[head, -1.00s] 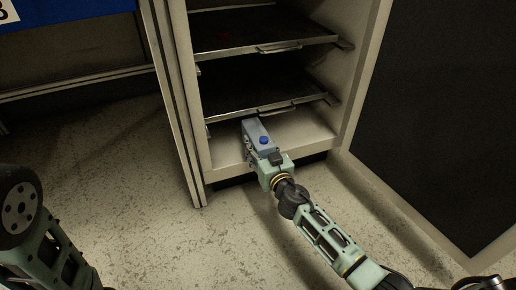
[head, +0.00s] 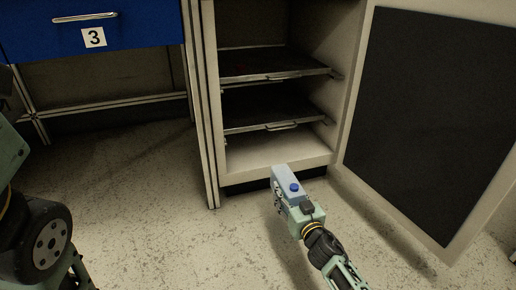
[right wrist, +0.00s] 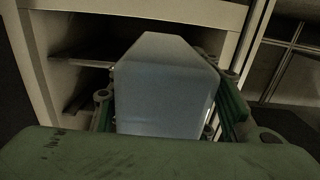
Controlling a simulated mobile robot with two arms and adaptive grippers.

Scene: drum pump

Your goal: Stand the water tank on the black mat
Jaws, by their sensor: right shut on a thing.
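In the right wrist view the tank (right wrist: 165,85) fills the middle between the fingers of the right gripper (right wrist: 165,105). Parts of my left arm show at the left edge of the head view, but its gripper jaws are not seen. No black mat on a work surface can be made out.
The open cabinet (head: 215,110) has two dark shelves (head: 270,110) and a bare bottom floor (head: 275,152). Its door (head: 425,120) stands open to the right, with a dark inner panel. A blue drawer (head: 130,32) marked 3 is at upper left. The speckled floor is clear.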

